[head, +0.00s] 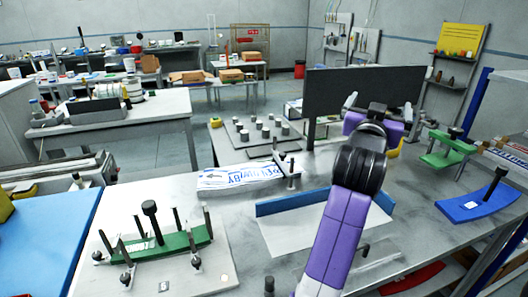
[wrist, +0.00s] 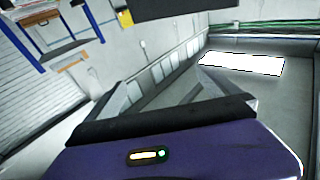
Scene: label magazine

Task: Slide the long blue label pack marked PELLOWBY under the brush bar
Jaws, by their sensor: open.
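A long curved label pack (head: 235,178) lies flat on the table left of centre in the head view. It looks white with blue PELLOWBY lettering, upside down in the picture, and an arrow at its left end. Its right end meets a small dark bar on posts (head: 283,163), which looks like the brush bar. I cannot tell whether that end is under it or only against it. My gripper (head: 378,106) is raised at the right, in front of a dark upright panel, well apart from the pack. It is open and empty. The wrist view shows neither pack nor bar.
A green curved piece with a black knob (head: 178,243) sits on a pegged plate at the front left. A blue-walled tray (head: 315,202) stands between pack and arm. A blue curved piece (head: 480,204) lies at right. A plate of grey pegs (head: 262,130) is behind the pack.

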